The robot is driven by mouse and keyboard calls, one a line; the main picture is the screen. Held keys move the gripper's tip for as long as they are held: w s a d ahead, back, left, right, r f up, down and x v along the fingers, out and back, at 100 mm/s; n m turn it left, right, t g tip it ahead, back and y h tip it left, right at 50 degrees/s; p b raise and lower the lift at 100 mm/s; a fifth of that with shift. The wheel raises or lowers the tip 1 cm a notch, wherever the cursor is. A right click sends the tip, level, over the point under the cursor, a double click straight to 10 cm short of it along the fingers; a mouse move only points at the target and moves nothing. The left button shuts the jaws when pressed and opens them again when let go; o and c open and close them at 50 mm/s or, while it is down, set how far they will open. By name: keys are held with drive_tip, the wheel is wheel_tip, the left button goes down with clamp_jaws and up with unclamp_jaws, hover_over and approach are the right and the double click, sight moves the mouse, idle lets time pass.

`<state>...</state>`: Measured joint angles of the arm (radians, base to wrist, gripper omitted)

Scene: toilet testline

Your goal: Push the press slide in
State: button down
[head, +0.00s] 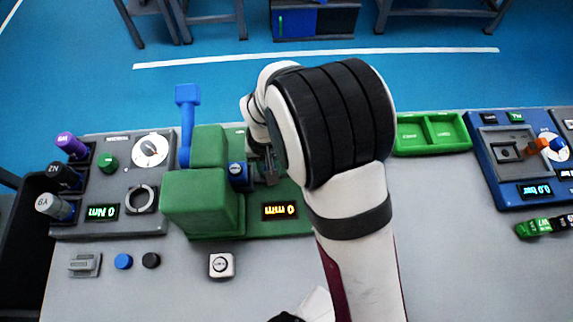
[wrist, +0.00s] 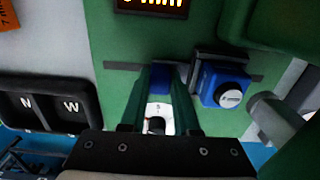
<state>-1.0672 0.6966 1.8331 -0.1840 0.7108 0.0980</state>
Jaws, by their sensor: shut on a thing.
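The green press (head: 203,205) stands left of my arm in the head view, with a raised blue lever (head: 186,120) and a display (head: 279,211) reading 0 mm. A blue block with a white round face (head: 238,170) sits at the press; it also shows in the wrist view (wrist: 222,88), right of my fingers. My gripper (wrist: 162,85) is down over the green base, beside this block. Its fingers are shut on a small blue piece (wrist: 160,79), which looks like the press slide's handle, in line with a dark groove. My gripper partly hides the slide.
A grey torque station (head: 120,210) stands left of the press. A green tray (head: 432,133) and a blue pressure station (head: 520,165) are to the right. Small loose parts and a white dial block (head: 222,265) lie in front. The grey table right of my arm is largely clear.

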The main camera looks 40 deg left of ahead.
drive_tip(key=shift+a, duration=0.1)
drive_tip(key=c, duration=0.6)
unclamp_jaws()
drive_tip(key=shift+c, duration=0.2)
wheel_tip(320, 180, up, 16)
drive_tip(key=shift+f, duration=0.1)
drive_tip(key=shift+o, duration=0.2)
drive_tip(key=shift+m, duration=0.3)
drive_tip(key=w+d+f+m+g+y, duration=0.1)
drive_tip(key=w+d+m+g+y, duration=0.25)
drive_tip(key=m, duration=1.35)
drive_tip(key=x, duration=1)
drive_tip(key=w+d+x, duration=0.1)
drive_tip(key=x, duration=0.4)
drive_tip(key=shift+s+f, duration=0.1)
drive_tip(key=shift+f, duration=0.45)
